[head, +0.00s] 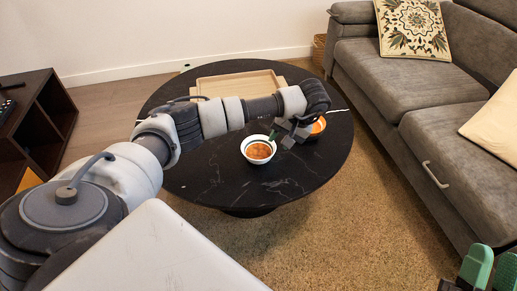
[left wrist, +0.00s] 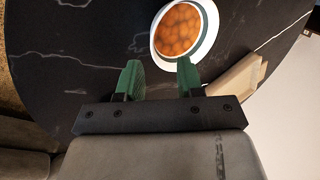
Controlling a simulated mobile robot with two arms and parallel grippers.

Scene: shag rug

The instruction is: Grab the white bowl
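The white bowl (head: 244,148) stands upright on the round black table in the head view, with orange-brown contents and a dark band inside its rim. It also shows at the top of the left wrist view (left wrist: 210,38), its upper edge cut off. My left gripper (head: 277,137) is at the bowl's far right rim in the head view. In the left wrist view its green fingers (left wrist: 158,75) are apart with nothing between them; the right fingertip is close to the rim, contact unclear. My right gripper (head: 490,268) is at the bottom right corner, fingers apart and empty, partly cut off.
A grey sofa (head: 390,85) stands on the right, a dark shelf (head: 45,115) on the left. The table's front is clear.

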